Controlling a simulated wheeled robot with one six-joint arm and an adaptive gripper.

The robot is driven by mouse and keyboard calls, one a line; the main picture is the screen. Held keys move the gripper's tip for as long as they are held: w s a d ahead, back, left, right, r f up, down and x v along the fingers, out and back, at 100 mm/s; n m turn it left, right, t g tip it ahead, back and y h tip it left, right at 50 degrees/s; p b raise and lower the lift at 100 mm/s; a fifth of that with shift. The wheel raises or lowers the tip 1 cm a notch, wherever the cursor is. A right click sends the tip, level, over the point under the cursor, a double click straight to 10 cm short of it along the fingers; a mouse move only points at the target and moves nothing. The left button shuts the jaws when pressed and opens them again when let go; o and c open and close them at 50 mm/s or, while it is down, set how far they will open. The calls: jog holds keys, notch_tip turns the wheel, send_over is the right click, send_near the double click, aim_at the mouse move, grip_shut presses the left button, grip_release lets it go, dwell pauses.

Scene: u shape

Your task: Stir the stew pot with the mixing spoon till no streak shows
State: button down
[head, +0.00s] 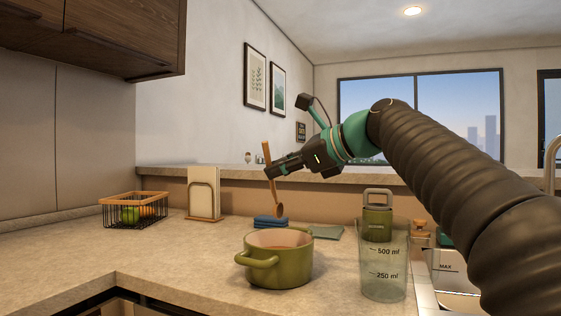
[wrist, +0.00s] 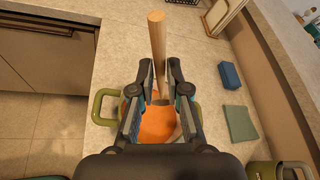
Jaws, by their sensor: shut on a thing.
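The green stew pot (head: 290,274) stands on the counter, with a handle at its side. In the wrist view the pot (wrist: 103,106) lies below my gripper, with orange stew (wrist: 158,125) inside. The fingers hide much of the stew, so I cannot tell whether streaks show. My gripper (head: 270,172) is shut on the wooden mixing spoon (head: 267,152). The spoon hangs nearly upright, bowl down, and its bowl shows above the pot's rim, apart from it. In the wrist view the spoon's handle (wrist: 157,42) rises between the fingertips.
A clear measuring jug (head: 384,275) and a green lidded container (head: 377,222) stand right of the pot. A blue folded cloth or sponge (head: 270,222) and green cloth (head: 326,232) lie behind it. A napkin holder (head: 203,195) and wire fruit basket (head: 134,212) stand left. The front-left counter is clear.

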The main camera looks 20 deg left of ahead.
notch_tip(320, 180, down, 11)
jog(key=w+b, duration=0.1)
jog(key=b, duration=0.4)
jog(key=shift+w+f, duration=0.15)
dwell(0.9)
dwell(0.5)
